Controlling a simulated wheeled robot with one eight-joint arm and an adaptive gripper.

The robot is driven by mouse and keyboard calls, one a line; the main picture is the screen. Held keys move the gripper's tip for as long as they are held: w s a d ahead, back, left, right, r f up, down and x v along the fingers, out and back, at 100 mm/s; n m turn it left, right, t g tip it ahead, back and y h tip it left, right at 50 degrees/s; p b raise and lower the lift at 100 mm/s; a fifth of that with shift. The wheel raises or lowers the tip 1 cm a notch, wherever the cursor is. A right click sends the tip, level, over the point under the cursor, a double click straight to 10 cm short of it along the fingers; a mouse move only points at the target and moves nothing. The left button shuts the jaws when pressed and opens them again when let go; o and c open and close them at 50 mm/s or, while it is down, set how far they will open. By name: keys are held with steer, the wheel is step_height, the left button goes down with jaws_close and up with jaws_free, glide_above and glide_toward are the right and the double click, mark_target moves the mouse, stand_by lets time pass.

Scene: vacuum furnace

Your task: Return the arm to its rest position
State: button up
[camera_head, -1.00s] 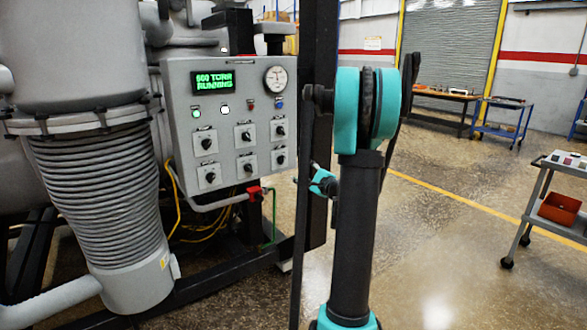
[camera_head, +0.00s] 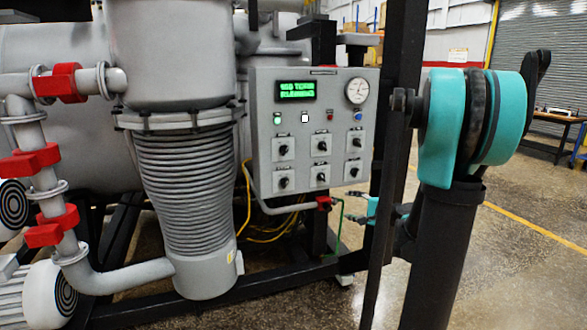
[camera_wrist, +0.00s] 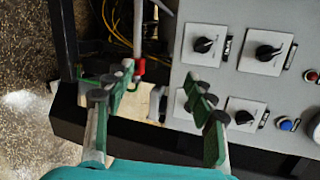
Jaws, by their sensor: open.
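My arm stands at the right of the head view, its teal and black elbow joint (camera_head: 445,125) high above a dark upright link. My gripper (camera_wrist: 158,98) is open and empty in the wrist view, its two green-padded fingers spread wide apart. The fingers show in front of the lower part of the grey control panel (camera_wrist: 225,80), and I cannot tell how far from it. In the head view the gripper is mostly hidden; small teal and dark parts of my arm end (camera_head: 377,208) show behind a thin dark link, right of the panel.
The furnace control panel (camera_head: 265,150) has a lit green display (camera_head: 297,91), several knobs and a gauge (camera_head: 357,91). A ribbed grey pump body (camera_head: 195,205) and red-clamped pipes (camera_head: 68,83) stand to its left. A red valve handle (camera_wrist: 139,67) is near the fingers. Open floor (camera_head: 530,260) lies right.

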steer(key=s+a+f+n+g+h, duration=0.1)
steer(key=s+a+f+n+g, duration=0.3)
steer(key=s, duration=0.4)
steer(key=s+a+f+n+g+h, duration=0.1)
steer(key=s+a+f+n+g, duration=0.1)
steer(key=s+a+f+n, duration=0.45)
steer(key=s+d+f+n+g+h, duration=0.1)
steer(key=s+d+f+n+h, duration=0.1)
steer(key=s, duration=0.5)
steer(key=s+d+f+n+g+h, duration=0.1)
steer(key=s+d+f+n+h, duration=0.1)
steer(key=s, duration=0.5)
steer(key=d+f+h, duration=0.1)
steer(key=d, duration=0.1)
steer(key=shift+s+d+g, duration=0.15)
steer(key=shift+d+g, duration=0.25)
stand_by(3.4)
